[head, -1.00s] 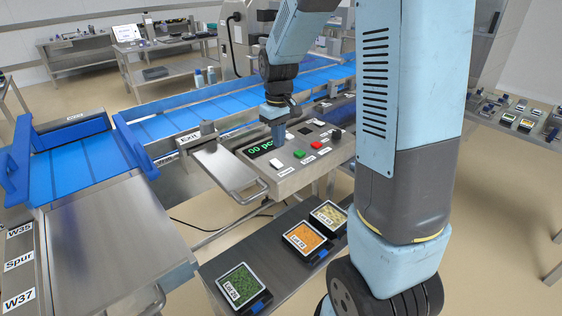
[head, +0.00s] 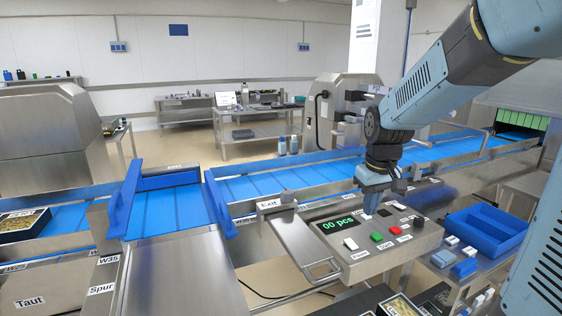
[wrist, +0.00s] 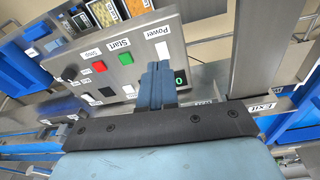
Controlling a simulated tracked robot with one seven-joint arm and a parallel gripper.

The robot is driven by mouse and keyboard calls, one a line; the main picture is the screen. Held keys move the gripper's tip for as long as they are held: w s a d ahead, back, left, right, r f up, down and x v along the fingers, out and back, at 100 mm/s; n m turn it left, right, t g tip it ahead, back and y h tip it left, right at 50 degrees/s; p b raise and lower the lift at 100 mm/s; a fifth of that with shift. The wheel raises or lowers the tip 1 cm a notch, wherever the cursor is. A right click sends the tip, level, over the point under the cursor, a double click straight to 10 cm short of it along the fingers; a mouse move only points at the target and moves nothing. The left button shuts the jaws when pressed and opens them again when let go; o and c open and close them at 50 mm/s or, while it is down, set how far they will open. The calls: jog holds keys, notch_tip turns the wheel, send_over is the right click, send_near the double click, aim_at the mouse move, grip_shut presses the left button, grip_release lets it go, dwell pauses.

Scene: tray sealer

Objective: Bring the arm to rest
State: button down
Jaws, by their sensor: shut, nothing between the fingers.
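My gripper (head: 371,205) hangs over the back part of the control panel (head: 374,238), fingers pointing down. In the wrist view the fingers (wrist: 157,88) are shut with nothing between them, and they cover part of the green display. The panel bears a green display (head: 340,224) reading "00 pcs", a green button (head: 375,237), a red button (head: 395,230) and a white switch (head: 350,244). Whether the fingertips touch the panel cannot be told.
A blue conveyor (head: 290,180) runs behind the panel. A metal flap with a handle (head: 309,250) is left of it, beside the Exit label (head: 270,203). A blue divided bin (head: 487,231) stands at right. A filled tray (head: 22,222) sits far left.

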jog(key=s+r+m+t, duration=0.1)
jog(key=s+r, duration=0.1)
jog(key=s, duration=0.4)
jog(key=s+r+m+t, duration=0.1)
jog(key=s+r, duration=0.2)
jog(key=s, duration=0.3)
jog(key=s+d+r+m+t, duration=0.1)
jog(key=s+r+t, duration=0.1)
jog(key=s, duration=0.4)
jog(key=shift+r, duration=0.7)
